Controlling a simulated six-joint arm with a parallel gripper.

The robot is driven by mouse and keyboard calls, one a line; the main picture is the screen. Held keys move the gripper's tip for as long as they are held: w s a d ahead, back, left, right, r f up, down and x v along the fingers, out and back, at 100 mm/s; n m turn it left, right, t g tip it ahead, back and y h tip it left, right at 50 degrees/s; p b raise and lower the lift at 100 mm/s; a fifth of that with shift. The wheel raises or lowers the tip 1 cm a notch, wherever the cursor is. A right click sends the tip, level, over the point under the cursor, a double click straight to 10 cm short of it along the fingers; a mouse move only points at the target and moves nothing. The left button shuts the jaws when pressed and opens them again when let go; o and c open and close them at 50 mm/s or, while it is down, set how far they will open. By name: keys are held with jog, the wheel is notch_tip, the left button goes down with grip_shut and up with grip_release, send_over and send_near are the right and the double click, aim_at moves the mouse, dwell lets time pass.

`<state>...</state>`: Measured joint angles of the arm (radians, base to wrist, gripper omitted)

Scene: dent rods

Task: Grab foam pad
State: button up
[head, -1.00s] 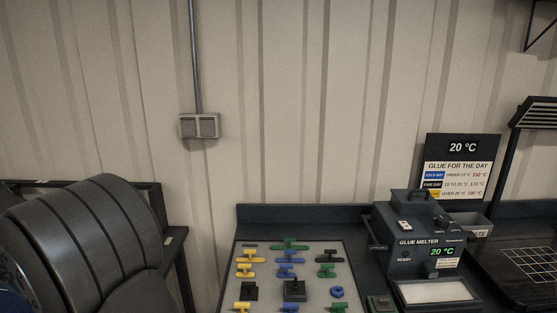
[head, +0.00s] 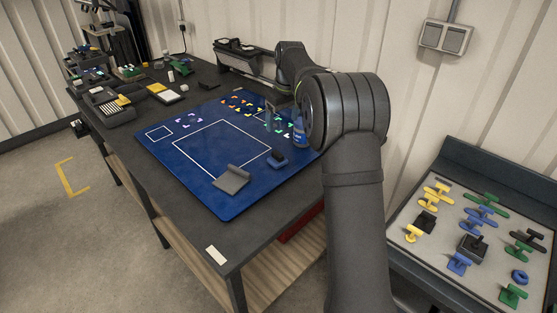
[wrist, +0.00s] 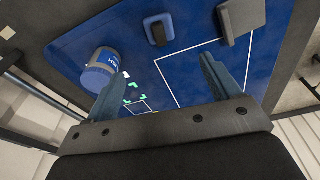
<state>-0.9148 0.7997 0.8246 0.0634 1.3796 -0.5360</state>
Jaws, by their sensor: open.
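My gripper (wrist: 163,67) is open and empty above the blue mat (wrist: 130,40), with its two blue-grey fingers wide apart. A small blue and dark block (wrist: 158,29) lies on the mat beyond the fingers; it also shows in the head view (head: 277,160). A grey pad-like piece (head: 232,179) lies near the mat's front edge in the head view, and in the wrist view at the top right (wrist: 240,18). I cannot tell for sure which of these is the foam pad. My arm hides most of the gripper in the head view.
A blue container with a white label (wrist: 101,70) stands on the mat, left of the fingers in the wrist view. Small coloured pieces (head: 240,103) lie at the mat's back. Trays and tools (head: 115,98) crowd the bench's far left. A board of coloured tabs (head: 455,255) stands at right.

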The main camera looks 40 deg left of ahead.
aim_at(278, 153)
jog(key=f, duration=0.4)
jog(key=a+f, duration=0.1)
jog(key=f, duration=0.3)
jog(key=a+f, duration=0.1)
jog(key=f, duration=0.3)
jog(key=shift+w+f, duration=0.2)
jog(key=shift+w, duration=0.1)
jog(key=f, duration=0.2)
jog(key=a+f, duration=0.1)
jog(key=f, duration=0.2)
jog(key=shift+w+a, duration=0.1)
jog(key=shift+w, duration=0.05)
jog(key=shift+r, duration=0.1)
jog(key=shift+c, duration=0.4)
jog(key=c, duration=1)
